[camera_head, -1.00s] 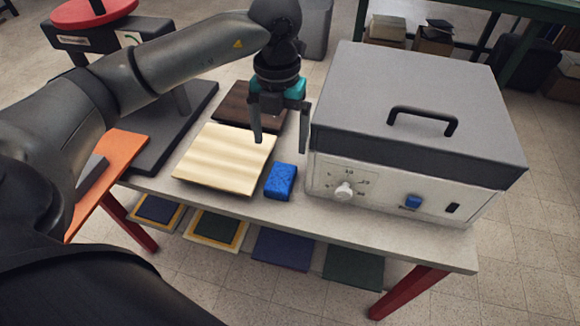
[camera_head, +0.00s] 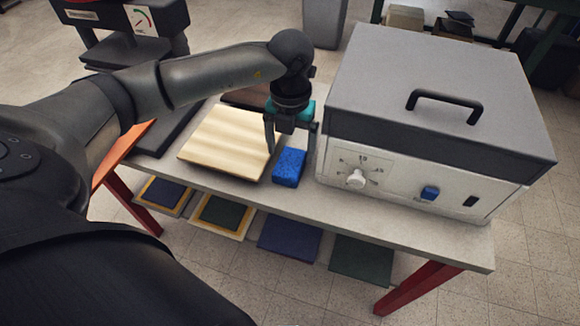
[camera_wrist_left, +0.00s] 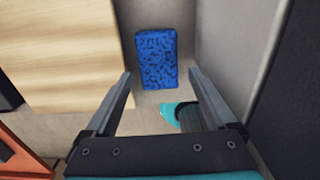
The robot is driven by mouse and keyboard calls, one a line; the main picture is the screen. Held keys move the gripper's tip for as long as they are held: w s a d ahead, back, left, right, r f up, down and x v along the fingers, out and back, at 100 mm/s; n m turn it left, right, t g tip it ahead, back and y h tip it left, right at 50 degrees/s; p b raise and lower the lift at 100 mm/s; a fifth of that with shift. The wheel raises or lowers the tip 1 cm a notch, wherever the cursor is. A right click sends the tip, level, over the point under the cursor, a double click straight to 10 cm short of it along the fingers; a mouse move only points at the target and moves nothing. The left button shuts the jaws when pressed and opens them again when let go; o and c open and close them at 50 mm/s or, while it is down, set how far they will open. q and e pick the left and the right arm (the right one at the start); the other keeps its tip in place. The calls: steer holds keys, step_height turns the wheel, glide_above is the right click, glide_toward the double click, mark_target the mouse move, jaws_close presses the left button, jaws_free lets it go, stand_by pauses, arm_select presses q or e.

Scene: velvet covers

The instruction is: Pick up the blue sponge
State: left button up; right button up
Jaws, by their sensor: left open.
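The blue sponge (camera_head: 289,167) is a small speckled block on the table, between the pale wooden board and the white machine. My left gripper (camera_head: 291,153) is open just above and behind the sponge, its fingers pointing down. In the left wrist view the sponge (camera_wrist_left: 157,58) lies ahead of the open fingers (camera_wrist_left: 160,80), roughly centred between them, and nothing is held. I cannot tell if a finger touches it. My right gripper is not in view.
The pale wooden board (camera_head: 226,142) lies left of the sponge. The white machine with a grey lid (camera_head: 440,85) stands close on the right. A dark wooden board (camera_head: 243,97) lies behind. Several coloured panels, one dark green (camera_head: 360,258), sit on the lower shelf.

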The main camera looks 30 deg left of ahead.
mark_target(290, 161)
arm_select(q)
steer(key=shift+w+a+f+b, duration=0.15)
steer(key=shift+f+b, duration=0.7)
steer(key=shift+f, duration=1.3)
steer(key=shift+a+f, duration=0.1)
steer(key=shift+f, duration=0.45)
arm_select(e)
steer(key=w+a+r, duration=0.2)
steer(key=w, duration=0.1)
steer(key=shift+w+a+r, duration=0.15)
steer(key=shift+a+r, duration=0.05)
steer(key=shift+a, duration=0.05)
arm_select(q)
steer(key=shift+c, duration=0.3)
steer(key=c, duration=1)
